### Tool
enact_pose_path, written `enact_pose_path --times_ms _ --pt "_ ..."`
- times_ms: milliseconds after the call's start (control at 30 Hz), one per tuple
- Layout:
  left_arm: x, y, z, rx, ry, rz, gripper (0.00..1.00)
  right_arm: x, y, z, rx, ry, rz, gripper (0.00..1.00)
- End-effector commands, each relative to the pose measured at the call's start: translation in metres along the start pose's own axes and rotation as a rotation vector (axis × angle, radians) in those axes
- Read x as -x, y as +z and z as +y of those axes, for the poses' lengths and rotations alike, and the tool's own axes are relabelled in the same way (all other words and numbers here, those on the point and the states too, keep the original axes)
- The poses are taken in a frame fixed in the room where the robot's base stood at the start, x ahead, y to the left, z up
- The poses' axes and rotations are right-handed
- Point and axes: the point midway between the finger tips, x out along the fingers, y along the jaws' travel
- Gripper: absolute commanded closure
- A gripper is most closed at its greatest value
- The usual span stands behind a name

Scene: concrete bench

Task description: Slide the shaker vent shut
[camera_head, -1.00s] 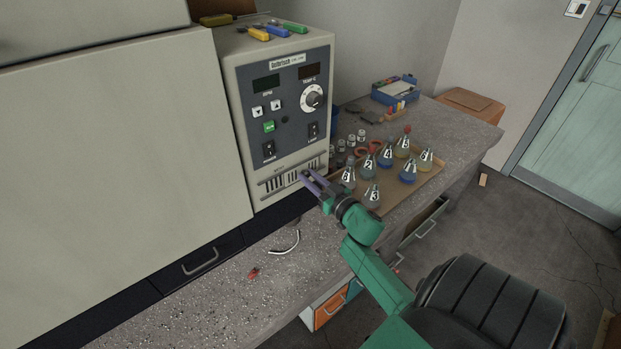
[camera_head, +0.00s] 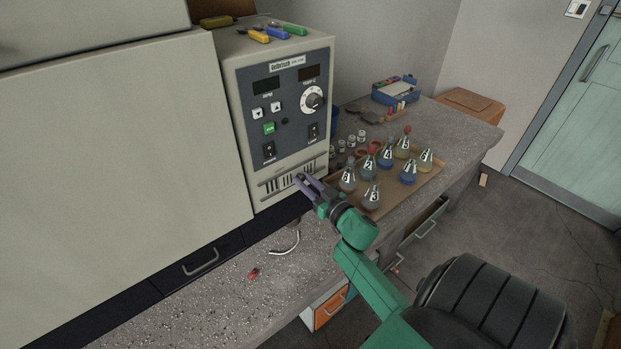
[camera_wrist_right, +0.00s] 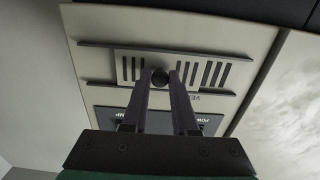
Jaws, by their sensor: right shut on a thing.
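The shaker (camera_head: 289,105) is a beige box with a dark control panel, at the back of the bench. Its slotted vent (camera_head: 272,187) sits low on the front face. In the right wrist view the vent's slotted plate (camera_wrist_right: 208,73) lies between two dark rails, with dark slots on both sides of a round black knob (camera_wrist_right: 159,77). My right gripper (camera_head: 300,181) is at the vent, its purple fingers shut on the knob in the wrist view (camera_wrist_right: 160,80). The fingers hide part of the vent in the head view. My left gripper is out of view.
A brown tray (camera_head: 425,178) of several flasks stands just right of my right gripper. A curved pale handle-like piece (camera_head: 287,246) and a small red item (camera_head: 253,273) lie on the bench in front. A large beige cabinet (camera_head: 120,170) stands left of the shaker.

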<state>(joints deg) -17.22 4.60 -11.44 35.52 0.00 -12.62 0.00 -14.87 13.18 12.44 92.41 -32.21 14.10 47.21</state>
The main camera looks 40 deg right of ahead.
Motion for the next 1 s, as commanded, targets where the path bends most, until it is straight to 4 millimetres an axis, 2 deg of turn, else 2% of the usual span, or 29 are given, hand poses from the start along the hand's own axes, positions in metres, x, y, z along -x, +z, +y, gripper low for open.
enact_pose_path --times_ms 100,233,333,567,600,667,700,1000 --pt "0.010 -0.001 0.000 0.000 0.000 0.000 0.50 0.001 -0.001 -0.028 -0.010 0.000 -0.004 1.00" --pt "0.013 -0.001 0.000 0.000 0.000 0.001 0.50 0.001 0.000 -0.050 -0.006 0.000 -0.004 1.00" --pt "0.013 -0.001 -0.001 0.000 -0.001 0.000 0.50 0.001 0.001 -0.057 -0.003 0.000 -0.004 1.00" --pt "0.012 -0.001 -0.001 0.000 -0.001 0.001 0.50 0.001 0.002 -0.058 -0.002 -0.003 -0.004 1.00" --pt "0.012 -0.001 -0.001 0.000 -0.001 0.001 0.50 0.001 0.002 -0.058 -0.002 -0.003 -0.004 0.70" --pt "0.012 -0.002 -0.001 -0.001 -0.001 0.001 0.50 0.001 0.002 -0.058 -0.002 -0.003 -0.004 0.47" --pt "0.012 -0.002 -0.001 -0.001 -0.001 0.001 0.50 0.001 0.001 -0.058 -0.002 -0.003 -0.004 0.43" --pt "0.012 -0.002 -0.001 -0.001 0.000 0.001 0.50 0.002 0.001 -0.057 -0.001 -0.001 -0.003 0.43"
